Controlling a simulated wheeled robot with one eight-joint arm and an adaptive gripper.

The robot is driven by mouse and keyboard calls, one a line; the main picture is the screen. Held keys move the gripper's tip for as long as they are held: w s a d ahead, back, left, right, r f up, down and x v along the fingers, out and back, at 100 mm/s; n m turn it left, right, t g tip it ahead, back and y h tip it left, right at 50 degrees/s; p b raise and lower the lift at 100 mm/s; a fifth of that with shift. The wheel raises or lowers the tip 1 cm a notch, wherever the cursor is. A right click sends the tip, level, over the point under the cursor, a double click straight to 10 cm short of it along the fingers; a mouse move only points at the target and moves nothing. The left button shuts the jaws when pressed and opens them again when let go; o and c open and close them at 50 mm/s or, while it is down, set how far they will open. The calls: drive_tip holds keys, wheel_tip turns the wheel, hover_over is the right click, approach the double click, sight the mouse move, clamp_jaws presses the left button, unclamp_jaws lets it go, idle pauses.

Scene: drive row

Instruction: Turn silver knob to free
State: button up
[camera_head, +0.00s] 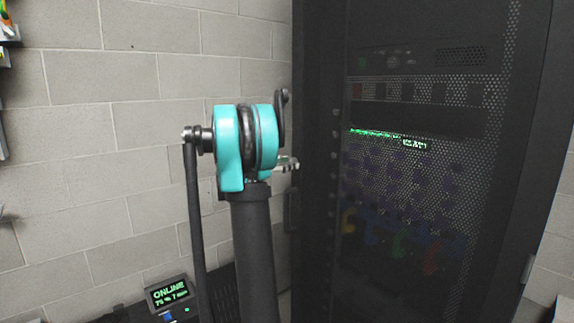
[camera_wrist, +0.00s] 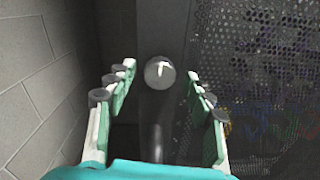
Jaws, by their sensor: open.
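The silver knob (camera_wrist: 160,72) is round, with a pale upright mark on its face. It sits on the dark cabinet door edge, in the upper middle of the wrist view. My gripper (camera_wrist: 162,82) is open, its two pale, green-lined fingers on either side of the knob in the picture. No contact with the knob shows, and the depth left between them is hard to judge. In the head view my gripper (camera_head: 288,163) is a small shape beside the cabinet's left edge, partly behind my teal arm joint. I cannot make out the knob there.
A tall dark cabinet (camera_head: 318,120) with a perforated door (camera_head: 480,190) fills the right side. A dark vertical bar (camera_wrist: 157,142) shows below the knob. A block wall (camera_head: 110,130) stands at left. A small screen (camera_head: 170,292) reading ONLINE is at the lower left.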

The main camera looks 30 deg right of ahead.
drive_tip(key=c, duration=1.1)
drive_tip(key=shift+c, duration=0.2)
drive_tip(key=shift+m, duration=0.5)
drive_tip(key=m, duration=0.3)
drive_tip(key=shift+m, duration=0.4)
drive_tip(key=m, duration=0.8)
drive_tip(key=shift+m, duration=0.4)
drive_tip(key=shift+s+m, duration=0.1)
drive_tip(key=shift+m, duration=2.1)
